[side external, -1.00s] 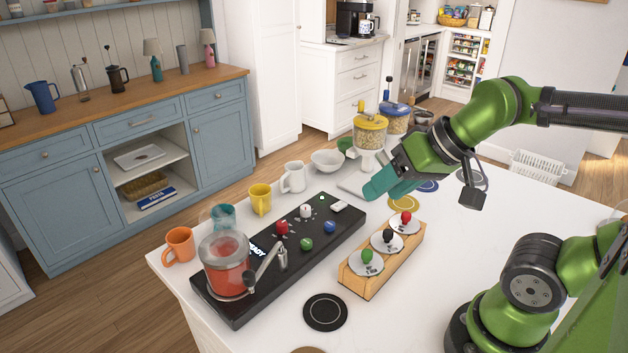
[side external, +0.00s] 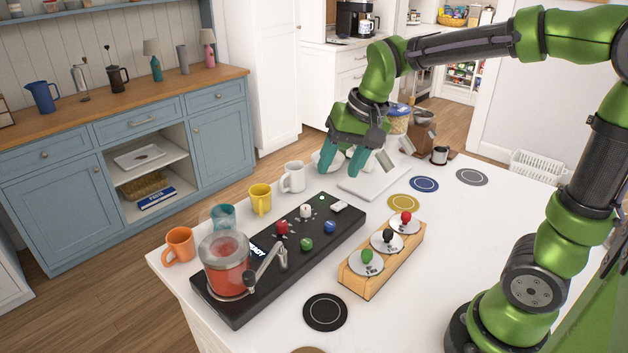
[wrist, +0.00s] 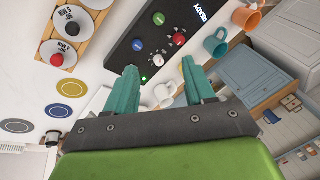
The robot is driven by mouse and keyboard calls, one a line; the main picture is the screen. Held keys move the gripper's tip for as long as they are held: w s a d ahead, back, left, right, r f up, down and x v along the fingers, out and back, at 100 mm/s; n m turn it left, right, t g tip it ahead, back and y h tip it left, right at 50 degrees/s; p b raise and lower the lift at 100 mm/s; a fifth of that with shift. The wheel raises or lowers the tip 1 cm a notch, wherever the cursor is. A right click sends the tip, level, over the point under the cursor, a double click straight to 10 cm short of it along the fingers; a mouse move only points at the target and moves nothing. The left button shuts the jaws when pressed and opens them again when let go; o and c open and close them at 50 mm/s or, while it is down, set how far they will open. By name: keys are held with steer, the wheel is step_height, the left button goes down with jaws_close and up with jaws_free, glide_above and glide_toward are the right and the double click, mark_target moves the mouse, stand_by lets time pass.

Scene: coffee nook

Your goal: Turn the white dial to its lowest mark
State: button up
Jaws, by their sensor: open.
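The white dial (side external: 306,211) stands on the black panel (side external: 338,238), behind the blue knob and right of the red knob. The dial also shows in the wrist view (wrist: 158,59), with small marks around it. Its exact setting is too small to read. My gripper (side external: 342,172) has teal fingers, spread apart with nothing between them. It hangs above the counter, behind and to the right of the dial, not touching it. In the wrist view the fingertips (wrist: 158,66) reach toward the panel and the dial shows between them.
Red (side external: 281,228), green (side external: 306,244) and blue (side external: 330,226) knobs crowd the dial. A clear jar with red contents (side external: 227,280) and a crank stands at the panel's front end. A wooden block (side external: 368,285) with three knobs sits right.

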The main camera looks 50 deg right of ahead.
mark_target(305, 207)
steer(key=w+d+f+m+g+h, duration=0.15)
steer(key=w+d+m+g, duration=0.25)
steer(key=w+m, duration=0.8)
steer(key=shift+n, duration=0.5)
steer(key=f, duration=1.1)
steer(key=w+f, duration=0.1)
steer(key=f, duration=0.4)
steer(key=shift+w+d+f, duration=0.1)
steer(key=shift+f, duration=0.3)
steer(key=shift+c, duration=0.3)
jaws_close()
